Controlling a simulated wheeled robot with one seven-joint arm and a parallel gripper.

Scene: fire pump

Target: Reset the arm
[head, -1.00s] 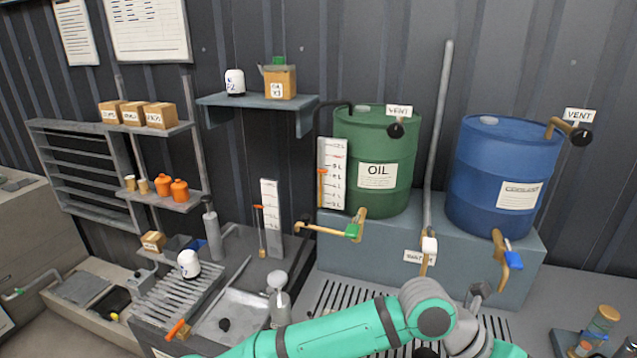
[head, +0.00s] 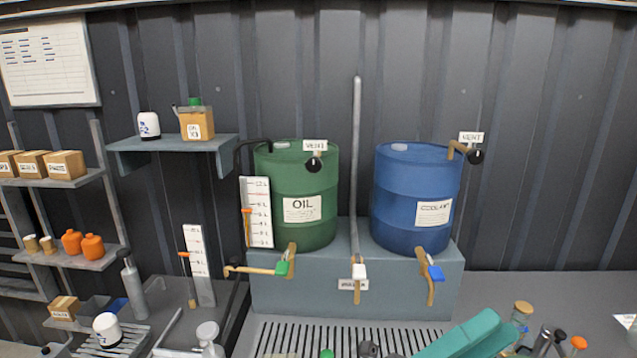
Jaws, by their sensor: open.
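My teal arm (head: 465,335) shows only in part, at the bottom edge right of centre in the head view. It slants up to the right, in front of the counter and the slotted grate. My gripper is not in view, so I cannot see what is near it.
A green oil drum (head: 297,195) and a blue coolant drum (head: 413,200) stand on a grey plinth (head: 330,295) with taps at the front. A slotted grate (head: 285,340) lies below. Shelves with boxes (head: 65,164) are at left. Bottles (head: 521,315) stand right of my arm.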

